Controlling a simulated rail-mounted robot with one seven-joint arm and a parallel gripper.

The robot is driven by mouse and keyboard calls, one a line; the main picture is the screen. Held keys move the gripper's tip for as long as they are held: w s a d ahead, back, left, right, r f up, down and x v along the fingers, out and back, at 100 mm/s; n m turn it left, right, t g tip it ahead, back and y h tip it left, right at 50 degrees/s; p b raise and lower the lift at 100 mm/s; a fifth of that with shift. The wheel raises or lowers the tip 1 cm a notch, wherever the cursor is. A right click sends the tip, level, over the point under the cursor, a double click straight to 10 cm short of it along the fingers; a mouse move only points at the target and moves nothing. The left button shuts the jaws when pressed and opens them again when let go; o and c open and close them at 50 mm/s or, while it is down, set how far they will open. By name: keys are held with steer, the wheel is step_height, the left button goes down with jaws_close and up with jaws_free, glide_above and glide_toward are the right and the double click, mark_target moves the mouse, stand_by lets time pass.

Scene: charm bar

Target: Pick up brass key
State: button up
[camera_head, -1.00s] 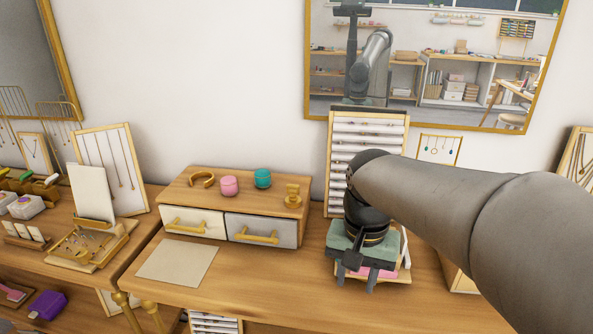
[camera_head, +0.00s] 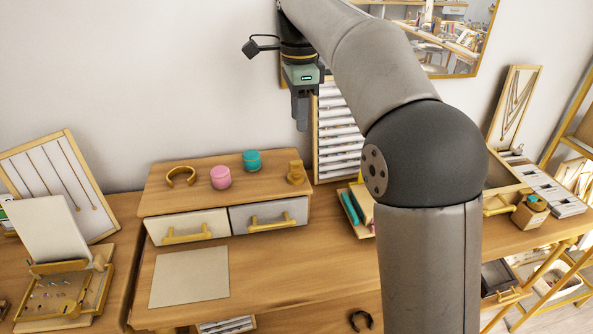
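I cannot make out a brass key in the camera view. My gripper (camera_head: 300,122) hangs in the air above the right part of a small wooden drawer chest (camera_head: 215,202), fingers pointing down and touching nothing that I can see. The fingers are seen nearly edge-on, so their gap is hidden. On the chest top stand a gold open cuff (camera_head: 181,176), a pink jar (camera_head: 221,177), a teal jar (camera_head: 252,161) and a small brass-coloured object (camera_head: 296,173) at the right end. Its exact shape is unclear.
The chest has two drawers with brass handles, both shut. A beige mat (camera_head: 190,278) lies bare in front. A necklace board (camera_head: 60,185) stands left and a slotted display (camera_head: 338,135) behind right. My arm hides much of the table's right middle.

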glide_above(296, 161)
steer(key=f, duration=0.7)
steer(key=shift+d, duration=0.25)
steer(key=shift+a+f, duration=0.15)
steer(key=shift+f, duration=1.2)
steer(key=shift+a+f, duration=0.1)
steer(key=shift+f, duration=1.2)
jaws_close()
